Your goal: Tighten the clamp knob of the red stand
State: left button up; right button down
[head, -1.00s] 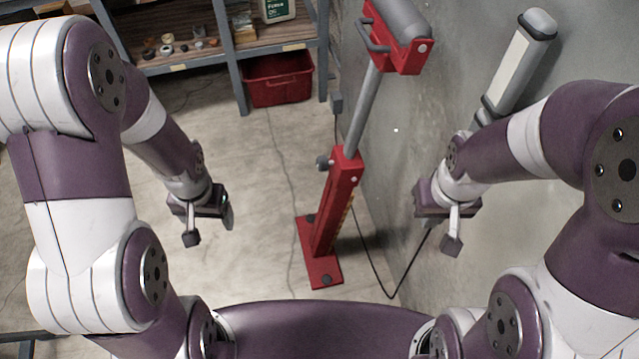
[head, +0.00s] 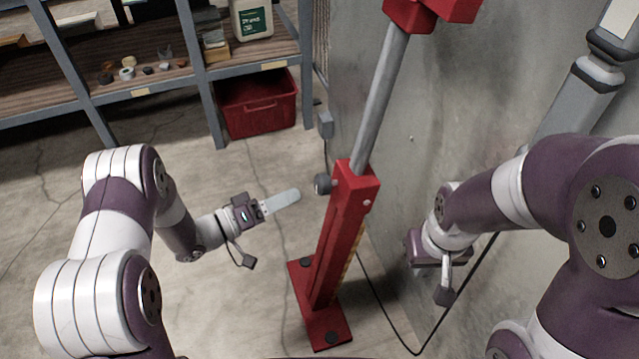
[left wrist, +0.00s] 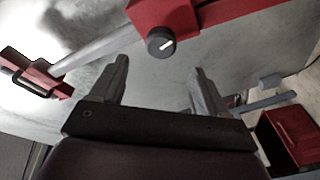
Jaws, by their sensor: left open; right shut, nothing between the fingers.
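The red stand (head: 340,235) rises from a flat base on the floor, with a grey pole (head: 382,95) coming out of its post. The dark round clamp knob (head: 322,184) sticks out from the left side near the post's top. In the left wrist view the knob (left wrist: 160,42) faces the camera and shows a white mark. My left gripper (head: 289,197) is open and points at the knob from the left, apart from it. In the left wrist view the knob lies between and beyond its two fingers. My right gripper (head: 425,256) is shut and empty, right of the stand.
A shelf (head: 150,92) with small items and a white jug (head: 251,20) stands at the back left. A red bin (head: 258,105) sits on the floor beneath it. A grey wall (head: 450,110) is close on the right, and a black cable (head: 385,318) lies beside the stand.

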aim_at(317, 185)
pick_arm(q)
jog(key=b+x, duration=0.2)
jog(key=x, duration=0.6)
jog(key=shift+w+d+f, duration=0.1)
jog(key=shift+w+d, duration=0.05)
jog(key=shift+d, duration=0.1)
jog(key=shift+w+d, duration=0.2)
jog(key=shift+d, duration=0.1)
jog(key=c, duration=0.9)
